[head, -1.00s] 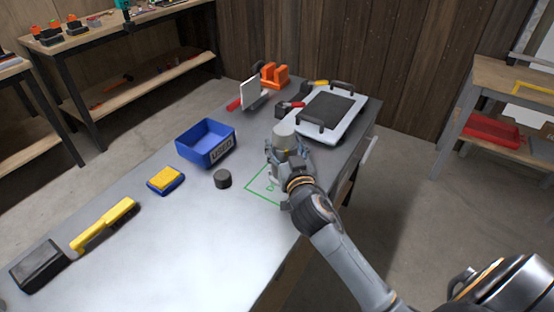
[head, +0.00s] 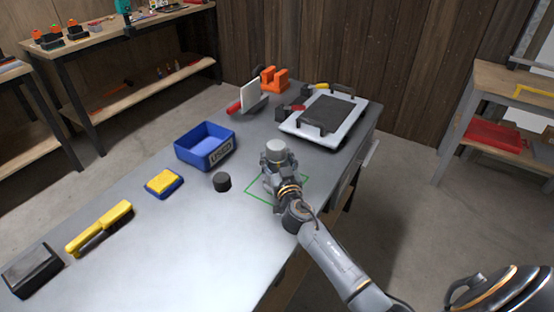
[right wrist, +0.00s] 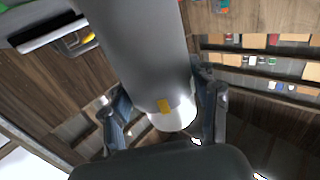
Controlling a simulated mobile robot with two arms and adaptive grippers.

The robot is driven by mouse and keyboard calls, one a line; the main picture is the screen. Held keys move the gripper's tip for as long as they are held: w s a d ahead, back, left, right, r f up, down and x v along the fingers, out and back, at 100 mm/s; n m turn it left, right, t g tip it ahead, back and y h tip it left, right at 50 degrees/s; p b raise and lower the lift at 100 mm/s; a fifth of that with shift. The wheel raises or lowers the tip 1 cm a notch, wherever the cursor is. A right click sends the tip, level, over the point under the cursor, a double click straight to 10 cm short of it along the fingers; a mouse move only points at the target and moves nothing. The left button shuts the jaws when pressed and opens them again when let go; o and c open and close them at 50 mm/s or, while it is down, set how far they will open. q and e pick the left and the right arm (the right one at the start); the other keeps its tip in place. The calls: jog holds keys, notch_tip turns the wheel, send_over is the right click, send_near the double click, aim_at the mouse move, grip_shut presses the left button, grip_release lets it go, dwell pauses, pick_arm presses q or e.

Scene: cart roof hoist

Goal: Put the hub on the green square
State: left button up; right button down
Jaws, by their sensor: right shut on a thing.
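The hub (head: 276,147) is a light grey cylinder, upright in the head view, held in my right gripper (head: 277,165). In the right wrist view the hub (right wrist: 145,50) is a large grey cylinder with a small yellow mark, between the two fingers (right wrist: 165,115). The green square (head: 262,201) is a thin outline on the grey bench. The gripper and hub stand over its far part in the picture and hide some of its lines. I cannot tell whether the hub touches the bench. My left gripper is not in view.
On the bench (head: 170,245) a dark cylinder (head: 222,182) stands left of the square. A white tray with a dark pad (head: 345,140) is behind. The front bench area is clear.

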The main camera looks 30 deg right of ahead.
jog(key=shift+r, duration=0.2)
jog(key=shift+f, duration=0.15)
jog(key=c, duration=0.8)
grip_release()
jog(key=shift+f, duration=0.2)
jog(key=o, duration=0.4)
jog(key=shift+r, duration=0.1)
jog(key=shift+o, duration=0.2)
jog(key=shift+r, duration=0.15)
jog(key=shift+s+a, duration=0.1)
jog(key=shift+s, duration=0.25)
jog(key=b+v, duration=0.1)
jog(key=v, duration=1)
jog(key=shift+s, duration=0.2)
